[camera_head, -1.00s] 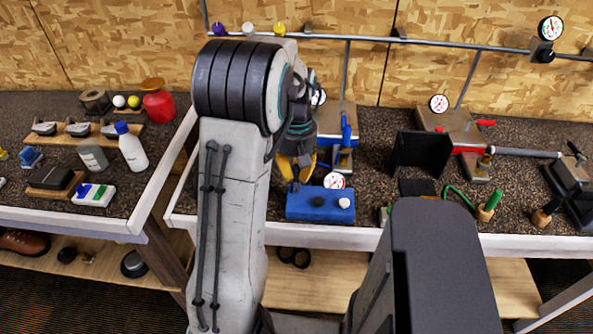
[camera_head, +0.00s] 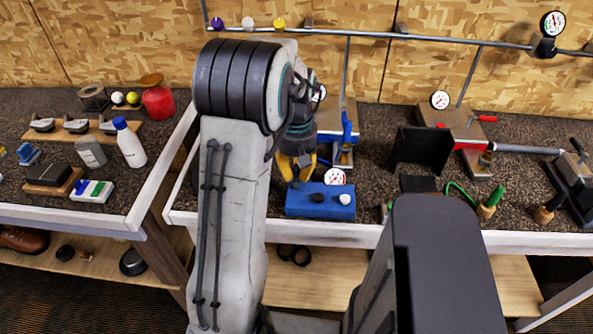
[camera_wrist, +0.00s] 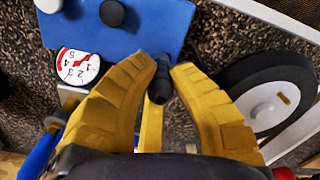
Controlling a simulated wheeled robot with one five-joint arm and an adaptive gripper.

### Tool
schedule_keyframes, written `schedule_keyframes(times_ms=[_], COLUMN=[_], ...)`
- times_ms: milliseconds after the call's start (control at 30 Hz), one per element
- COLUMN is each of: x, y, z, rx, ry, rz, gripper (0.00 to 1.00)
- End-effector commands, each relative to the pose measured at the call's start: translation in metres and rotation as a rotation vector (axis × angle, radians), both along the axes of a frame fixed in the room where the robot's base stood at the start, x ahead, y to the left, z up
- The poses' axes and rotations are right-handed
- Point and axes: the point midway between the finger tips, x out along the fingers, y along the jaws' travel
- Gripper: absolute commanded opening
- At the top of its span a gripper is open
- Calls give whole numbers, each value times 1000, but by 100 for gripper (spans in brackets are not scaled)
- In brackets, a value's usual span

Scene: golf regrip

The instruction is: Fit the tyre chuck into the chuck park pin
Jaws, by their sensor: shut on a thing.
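My gripper (camera_head: 298,168) shows its yellow fingers just behind the blue block (camera_head: 300,200) in the head view. In the wrist view my gripper (camera_wrist: 162,72) is shut on a small black part, which looks like the tyre chuck (camera_wrist: 159,84), between the fingertips. The chuck overlaps the edge of the blue block (camera_wrist: 150,25); I cannot tell whether it touches. The block carries a black knob (camera_wrist: 112,13) and a white knob (camera_wrist: 48,5). I cannot tell which part is the chuck park pin. The fingers and my arm hide part of the area in the head view.
A dial gauge (camera_wrist: 77,67) sits left of the fingers, and a black-and-white wheel (camera_wrist: 270,95) lies to the right. In the head view a black upright panel (camera_head: 421,149) and a green-handled tool (camera_head: 488,205) stand to the right. The bench's front edge (camera_head: 390,236) is close.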

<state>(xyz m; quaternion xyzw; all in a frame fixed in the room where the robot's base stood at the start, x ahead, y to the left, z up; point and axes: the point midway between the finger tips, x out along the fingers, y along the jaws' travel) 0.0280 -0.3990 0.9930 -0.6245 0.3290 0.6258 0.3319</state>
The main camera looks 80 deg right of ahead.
Motion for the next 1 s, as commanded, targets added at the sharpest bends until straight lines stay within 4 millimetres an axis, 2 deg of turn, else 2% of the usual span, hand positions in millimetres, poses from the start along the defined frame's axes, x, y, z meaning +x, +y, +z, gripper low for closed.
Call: schedule_keyframes(times_ms=[467, 500, 733, 1000], x=[0, 0, 0, 0], y=[0, 0, 0, 0], z=[-11, -11, -10, -10], rx=[0, 0, 0, 0], ry=[0, 0, 0, 0], rz=[0, 0, 0, 0], gripper=[0, 20, 40, 42])
